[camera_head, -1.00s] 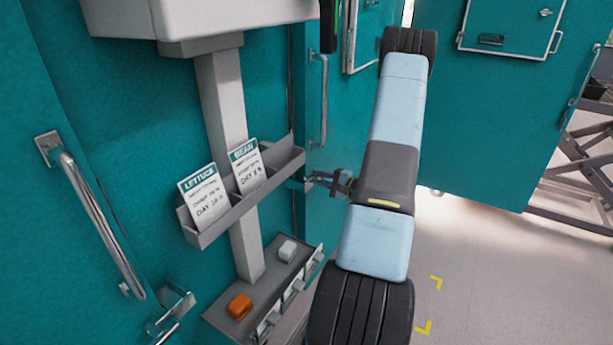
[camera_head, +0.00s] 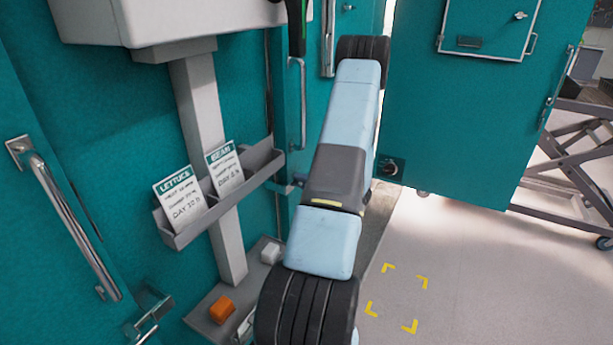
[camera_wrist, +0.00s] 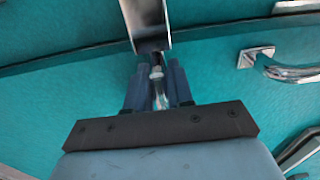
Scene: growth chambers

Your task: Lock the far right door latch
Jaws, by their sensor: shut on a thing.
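In the wrist view, my gripper (camera_wrist: 158,84) has its two dark blue fingers closed around a small shiny metal piece (camera_wrist: 158,90), which seems to be the latch lever. A flat chrome bracket or handle (camera_wrist: 147,22) stands just beyond the fingertips, in front of a teal door panel (camera_wrist: 80,85). In the head view my arm covers most of the gripper and the grasped piece. A teal door with a long vertical chrome handle (camera_head: 301,105) shows left of the arm.
A grey post (camera_head: 205,120) carries a card tray (camera_head: 178,236) and a lower shelf with an orange block (camera_head: 222,309). A chrome handle (camera_head: 70,215) is at left. An open teal door (camera_head: 460,110) stands at right. The floor with yellow corner marks (camera_head: 409,326) is clear.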

